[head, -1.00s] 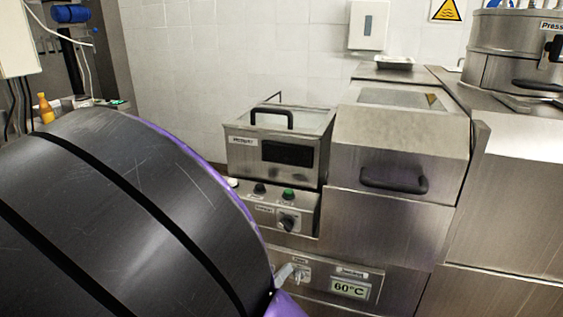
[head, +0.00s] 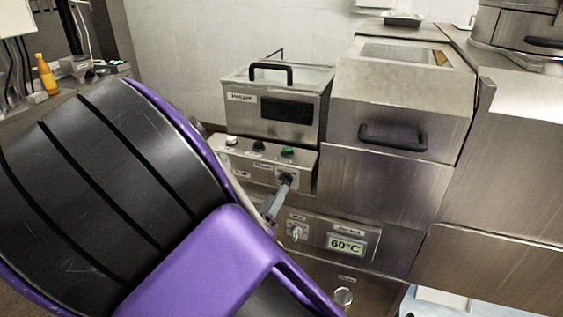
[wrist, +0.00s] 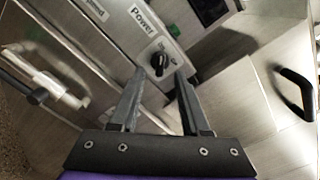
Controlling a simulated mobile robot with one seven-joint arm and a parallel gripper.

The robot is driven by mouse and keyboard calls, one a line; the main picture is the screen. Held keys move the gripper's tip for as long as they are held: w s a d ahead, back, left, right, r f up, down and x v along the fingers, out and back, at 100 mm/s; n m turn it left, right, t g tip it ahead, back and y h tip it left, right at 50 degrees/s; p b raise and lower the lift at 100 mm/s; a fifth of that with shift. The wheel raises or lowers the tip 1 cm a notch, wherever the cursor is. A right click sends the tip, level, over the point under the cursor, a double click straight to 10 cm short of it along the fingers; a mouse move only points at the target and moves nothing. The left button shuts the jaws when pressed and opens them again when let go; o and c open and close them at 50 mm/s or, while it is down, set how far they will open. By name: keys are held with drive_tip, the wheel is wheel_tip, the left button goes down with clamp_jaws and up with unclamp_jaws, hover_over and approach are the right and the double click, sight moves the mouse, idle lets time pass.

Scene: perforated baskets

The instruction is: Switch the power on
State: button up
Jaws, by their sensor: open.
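The black power knob (wrist: 159,63) sits on a light plate beside a "Power" label in the wrist view. In the head view, the knob (head: 286,180) is on the steel control panel below the lidded fryer-like unit. My gripper (wrist: 160,74) is open, its two grey fingers pointing at the knob, one tip on each side of it in the picture. I cannot tell whether they touch it. In the head view, a grey finger (head: 272,204) shows just below and left of the knob; my arm hides the rest of the gripper.
Green (head: 287,151), black and white buttons sit above the knob. Below are a key-like switch (head: 297,232) and a 60°C display (head: 346,244). The steel unit with a black handle (head: 393,138) stands to the right. A dark bar handle (wrist: 297,92) is right in the wrist view.

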sight(285, 181)
drive_tip(key=shift+x, duration=2.3)
drive_tip(key=shift+c, duration=0.2)
clamp_jaws()
